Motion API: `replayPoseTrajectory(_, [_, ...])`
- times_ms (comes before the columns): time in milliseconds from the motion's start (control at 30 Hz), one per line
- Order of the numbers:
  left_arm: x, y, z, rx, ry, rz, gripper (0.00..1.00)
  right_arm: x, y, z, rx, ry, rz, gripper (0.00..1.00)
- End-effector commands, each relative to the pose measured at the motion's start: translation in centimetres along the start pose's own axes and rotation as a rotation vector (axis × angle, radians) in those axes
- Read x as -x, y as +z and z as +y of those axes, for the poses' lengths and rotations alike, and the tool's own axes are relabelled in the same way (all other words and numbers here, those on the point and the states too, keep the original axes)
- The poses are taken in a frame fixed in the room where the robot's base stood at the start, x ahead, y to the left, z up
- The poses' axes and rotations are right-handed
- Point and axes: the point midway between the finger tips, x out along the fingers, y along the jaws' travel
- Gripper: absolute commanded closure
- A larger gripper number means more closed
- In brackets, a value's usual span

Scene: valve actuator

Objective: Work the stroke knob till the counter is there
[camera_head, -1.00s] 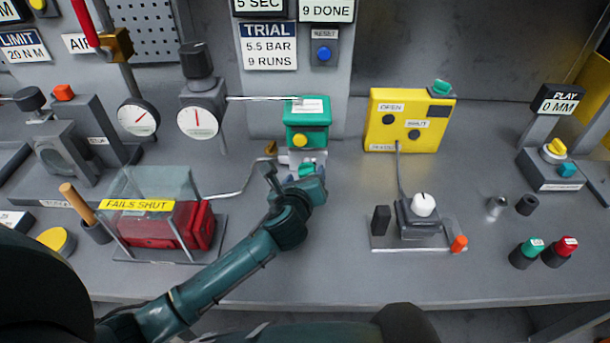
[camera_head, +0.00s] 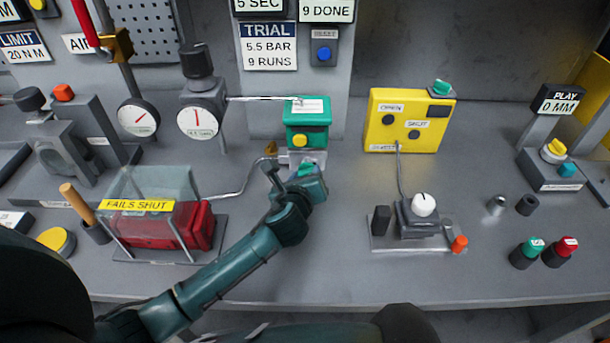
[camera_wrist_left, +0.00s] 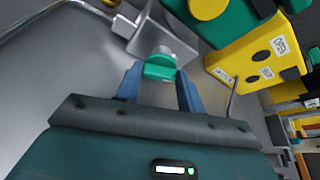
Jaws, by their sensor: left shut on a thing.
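My left gripper (camera_head: 306,174) is at the small teal knob (camera_head: 309,167) low on the front of the green-topped unit (camera_head: 308,112). I take this knob for the stroke knob. In the left wrist view the knob (camera_wrist_left: 158,68) sits between the two blue fingers of my left gripper (camera_wrist_left: 158,84), which is shut on it. In the head view the gripper body partly hides the knob. The counter plate (camera_head: 327,10) reads "9 DONE". The trial card (camera_head: 269,46) reads "5.5 BAR, 9 RUNS". My right gripper is not in view.
A blue reset button (camera_head: 324,53) is beside the trial card. A yellow box (camera_head: 407,122) marked open and shut stands to the right. A clear-covered red unit (camera_head: 160,225) is left of my arm. The bench front between my arm and the white-knobbed device (camera_head: 423,204) is clear.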

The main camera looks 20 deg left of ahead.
Motion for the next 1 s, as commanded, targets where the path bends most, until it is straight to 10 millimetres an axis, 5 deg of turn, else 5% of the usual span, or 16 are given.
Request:
replayPoseTrajectory(233, [0.2, 0.6, -0.4, -0.102, 0.042, 0.001, 0.85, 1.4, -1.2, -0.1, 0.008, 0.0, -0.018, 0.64])
replayPoseTrajectory(500, [-0.1, -0.1, -0.5, -0.376, 0.155, -0.002, 0.85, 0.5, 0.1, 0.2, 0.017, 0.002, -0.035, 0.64])
replayPoseTrajectory(800, [-0.1, -0.1, -0.4, -0.396, 0.164, -0.001, 0.84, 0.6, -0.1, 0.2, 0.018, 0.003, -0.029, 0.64])
replayPoseTrajectory(833, [-0.1, -0.1, -0.4, -0.395, 0.163, -0.001, 0.61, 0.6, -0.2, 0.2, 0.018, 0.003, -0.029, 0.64])
replayPoseTrajectory(1000, [-0.1, -0.1, -0.4, -0.394, 0.163, -0.001, 0.47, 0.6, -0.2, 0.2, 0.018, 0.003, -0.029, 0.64])
